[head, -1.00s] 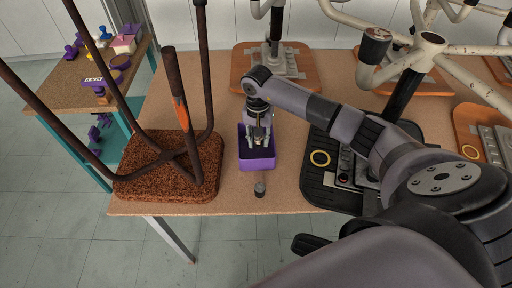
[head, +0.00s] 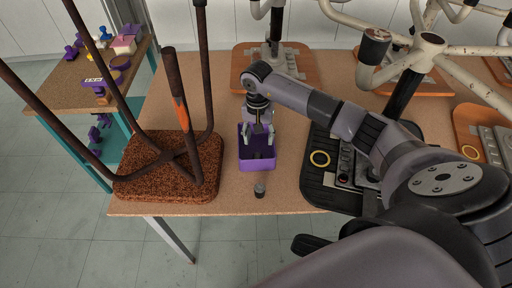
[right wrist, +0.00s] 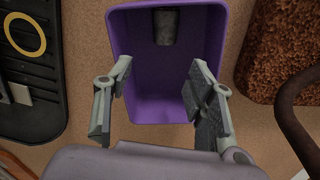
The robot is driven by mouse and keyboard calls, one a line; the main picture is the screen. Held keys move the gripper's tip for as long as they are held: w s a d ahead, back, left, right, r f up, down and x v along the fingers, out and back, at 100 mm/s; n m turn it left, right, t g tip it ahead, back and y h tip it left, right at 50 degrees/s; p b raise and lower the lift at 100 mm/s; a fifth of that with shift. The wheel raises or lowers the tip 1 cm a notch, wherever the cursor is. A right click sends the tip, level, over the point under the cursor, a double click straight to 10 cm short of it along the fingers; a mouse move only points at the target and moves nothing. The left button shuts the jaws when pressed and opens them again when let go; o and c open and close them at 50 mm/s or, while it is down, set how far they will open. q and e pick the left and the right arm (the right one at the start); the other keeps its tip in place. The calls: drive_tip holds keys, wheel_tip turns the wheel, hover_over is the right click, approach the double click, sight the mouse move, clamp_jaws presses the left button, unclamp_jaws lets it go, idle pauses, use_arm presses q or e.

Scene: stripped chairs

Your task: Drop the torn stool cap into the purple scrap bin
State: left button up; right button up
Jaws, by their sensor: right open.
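The purple scrap bin (head: 257,166) stands on the table right of the upturned stool. A dark grey cap (right wrist: 165,27) lies inside it, against the wall at the top of the right wrist view. Whether it is torn does not show. My right gripper (head: 259,134) is over the bin, and its fingers (right wrist: 160,105) are spread wide with nothing between them. Another small grey cap (head: 259,190) stands on the table in front of the bin, near the edge. My left gripper is not in view.
The upturned stool with a rusty brown seat (head: 140,185) and dark legs stands close left of the bin. A black tray (head: 318,188) with a yellow ring (head: 320,158) lies to the right. A wooden board (head: 243,72) with a metal piece is behind. A side table (head: 65,90) holds purple items.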

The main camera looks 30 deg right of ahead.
wheel_tip(320, 180, up, 11)
drive_tip(key=shift+w+f, duration=0.15)
drive_tip(key=shift+a+f, duration=0.1)
drive_tip(key=shift+a, duration=0.05)
idle(0.5)
